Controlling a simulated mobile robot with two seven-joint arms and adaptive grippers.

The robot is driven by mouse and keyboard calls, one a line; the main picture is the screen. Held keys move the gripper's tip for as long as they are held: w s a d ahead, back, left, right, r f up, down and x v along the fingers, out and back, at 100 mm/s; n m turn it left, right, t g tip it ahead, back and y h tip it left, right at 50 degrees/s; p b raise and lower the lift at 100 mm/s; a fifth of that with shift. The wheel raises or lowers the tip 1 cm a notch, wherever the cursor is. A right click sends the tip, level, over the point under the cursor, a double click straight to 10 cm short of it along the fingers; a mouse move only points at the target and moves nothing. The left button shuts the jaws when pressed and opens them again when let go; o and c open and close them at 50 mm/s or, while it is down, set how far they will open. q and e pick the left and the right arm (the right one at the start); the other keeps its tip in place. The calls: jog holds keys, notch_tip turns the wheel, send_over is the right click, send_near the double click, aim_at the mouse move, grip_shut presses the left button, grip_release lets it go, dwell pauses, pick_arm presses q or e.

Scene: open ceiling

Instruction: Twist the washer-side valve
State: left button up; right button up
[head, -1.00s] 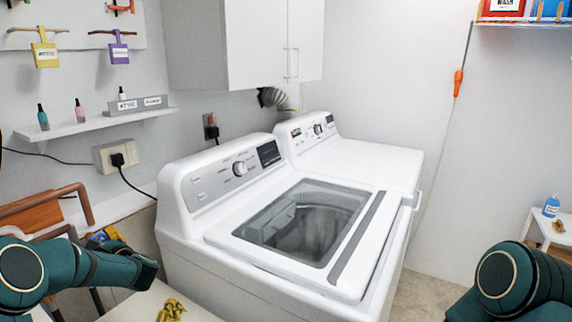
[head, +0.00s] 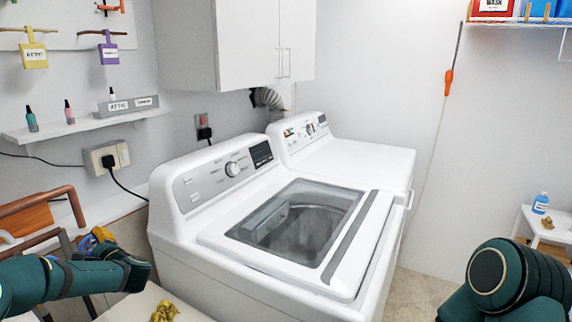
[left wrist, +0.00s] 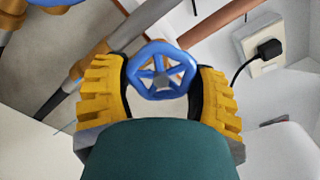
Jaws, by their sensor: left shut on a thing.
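A blue spoked valve wheel (left wrist: 162,70) shows in the left wrist view. My left gripper (left wrist: 163,85) has its yellow ribbed fingers on either side of the wheel and is shut on it. In the head view the left gripper (head: 97,240) is small, at the lower left beside the washer, and my forearm partly covers the area. Part of a second blue wheel (left wrist: 55,3) shows at the top left edge of the wrist view. The washer (head: 270,225) stands to the right of the gripper. My right arm shows at the lower right, but its gripper is out of view.
Copper and grey pipes (head: 45,200) run by the wall near my left gripper. A black plug sits in a wall outlet (head: 107,157) just above, with its cord hanging toward the washer. A shelf (head: 85,124) with small bottles is higher up. The dryer (head: 345,160) stands behind the washer.

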pick_arm(q)
jog(key=shift+f, duration=0.35)
jog(key=shift+n, duration=0.4)
jog(key=shift+d+n, duration=0.1)
jog(key=shift+n, duration=0.9)
jog(key=shift+r+n, duration=0.25)
jog(key=shift+n, duration=0.05)
jog(key=o, duration=1.4)
jog(key=shift+r, duration=0.1)
